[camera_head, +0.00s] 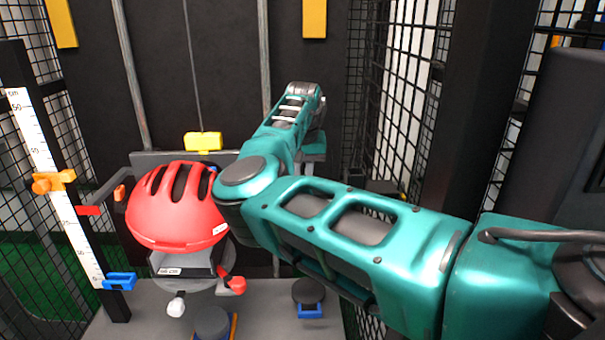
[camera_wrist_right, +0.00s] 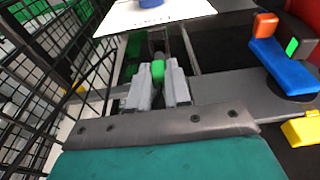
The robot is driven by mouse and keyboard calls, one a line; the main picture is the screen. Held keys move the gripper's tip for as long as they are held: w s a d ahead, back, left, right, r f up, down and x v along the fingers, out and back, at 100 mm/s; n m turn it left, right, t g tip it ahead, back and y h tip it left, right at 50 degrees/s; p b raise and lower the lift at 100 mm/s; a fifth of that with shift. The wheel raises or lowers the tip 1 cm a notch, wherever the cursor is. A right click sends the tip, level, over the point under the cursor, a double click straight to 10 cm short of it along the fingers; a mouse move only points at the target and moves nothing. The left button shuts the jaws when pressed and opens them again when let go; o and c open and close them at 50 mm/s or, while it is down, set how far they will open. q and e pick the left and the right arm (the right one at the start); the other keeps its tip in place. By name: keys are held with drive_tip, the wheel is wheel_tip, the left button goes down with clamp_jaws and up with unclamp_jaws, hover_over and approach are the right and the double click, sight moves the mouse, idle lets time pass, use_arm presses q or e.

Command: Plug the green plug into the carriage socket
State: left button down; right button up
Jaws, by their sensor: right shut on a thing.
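In the right wrist view my right gripper (camera_wrist_right: 157,82) is shut on a green plug (camera_wrist_right: 158,70), held between its two grey fingers. In the head view my right arm crosses the picture, and its gripper and the plug are hidden behind the arm. The carriage (camera_head: 190,262) stands left of my arm and carries a red helmet (camera_head: 177,210). In the wrist view a blue piece (camera_wrist_right: 283,68) with a green mark and an orange block lies right of the plug, clearly apart from it. I cannot tell whether this is the carriage socket. My left gripper is not in view.
A yellow block (camera_head: 203,141) hangs on a cable behind the helmet. A scale post (camera_head: 47,185) with coloured markers stands at the left. Black wire mesh (camera_head: 400,90) stands close to my right arm; mesh also shows at left in the wrist view (camera_wrist_right: 60,60).

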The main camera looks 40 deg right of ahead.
drive_tip(key=shift+f+p, duration=0.15)
drive_tip(key=shift+p, duration=0.2)
drive_tip(key=shift+f, duration=0.3)
drive_tip(key=shift+f, duration=1.15)
drive_tip(key=shift+f+p, duration=0.2)
drive_tip(key=shift+p, duration=0.1)
drive_tip(key=o, duration=0.9)
